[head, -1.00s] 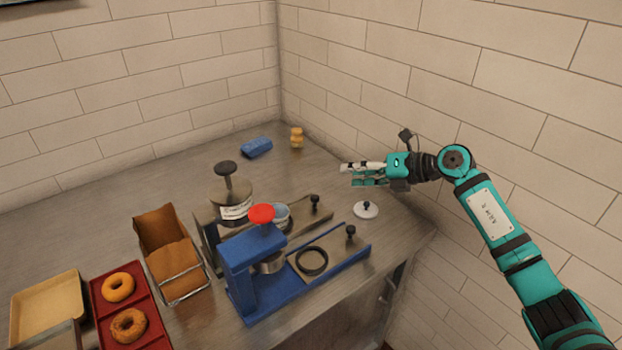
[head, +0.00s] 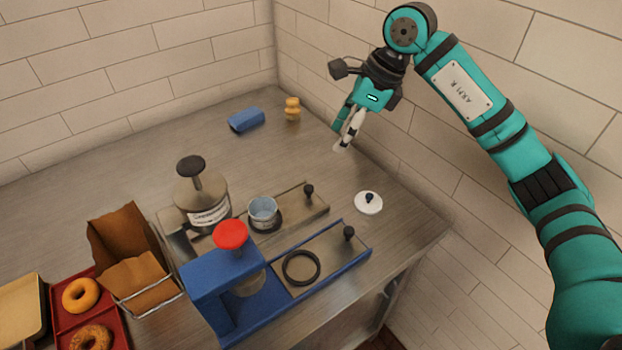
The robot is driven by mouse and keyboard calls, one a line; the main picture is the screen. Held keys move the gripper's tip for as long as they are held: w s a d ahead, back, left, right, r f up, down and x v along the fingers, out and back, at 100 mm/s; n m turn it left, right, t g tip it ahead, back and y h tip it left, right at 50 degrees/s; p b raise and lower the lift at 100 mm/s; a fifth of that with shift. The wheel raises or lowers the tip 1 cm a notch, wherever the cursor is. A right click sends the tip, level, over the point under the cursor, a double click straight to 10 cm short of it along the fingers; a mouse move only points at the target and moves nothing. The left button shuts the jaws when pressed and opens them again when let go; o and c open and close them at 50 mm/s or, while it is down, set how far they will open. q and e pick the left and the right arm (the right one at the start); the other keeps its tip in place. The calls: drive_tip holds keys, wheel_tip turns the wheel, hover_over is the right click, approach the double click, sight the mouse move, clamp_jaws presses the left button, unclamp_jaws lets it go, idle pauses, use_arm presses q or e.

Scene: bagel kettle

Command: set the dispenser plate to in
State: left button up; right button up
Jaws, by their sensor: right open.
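A grey dispenser with a labelled metal hopper (head: 205,210) and a dark knob stands mid-counter. Its flat plate (head: 300,207) sticks out to the right and carries a small black knob (head: 308,190) near its far end. A blue-grey cup (head: 262,211) stands at the plate's left part. In front is a blue press (head: 222,285) with a red knob; its own plate (head: 325,259) also extends right, with a black ring and a black knob. My right gripper (head: 341,137) is open and empty, pointing down above the counter, beyond the dispenser plate and apart from it. My left gripper is out of view.
A white lid (head: 368,203) lies right of the plates, near the counter edge. A blue block (head: 246,120) and a small yellow object (head: 292,109) lie at the back. A paper-lined basket (head: 140,270) and a red tray (head: 58,318) with bagels stand left. The back-left counter is clear.

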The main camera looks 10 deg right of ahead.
sight(309, 187)
drive_tip(key=p+x, duration=0.1)
drive_tip(key=x, duration=0.4)
drive_tip(key=p+x, duration=0.1)
drive_tip(key=x, duration=0.3)
drive_tip(key=p+x, duration=0.1)
drive_tip(key=x, duration=0.4)
drive_tip(key=shift+s+a+f, duration=0.2)
drive_tip(key=shift+a, duration=0.2)
drive_tip(key=shift+x, duration=0.85)
drive_tip(key=shift+c, duration=0.2)
clamp_jaws()
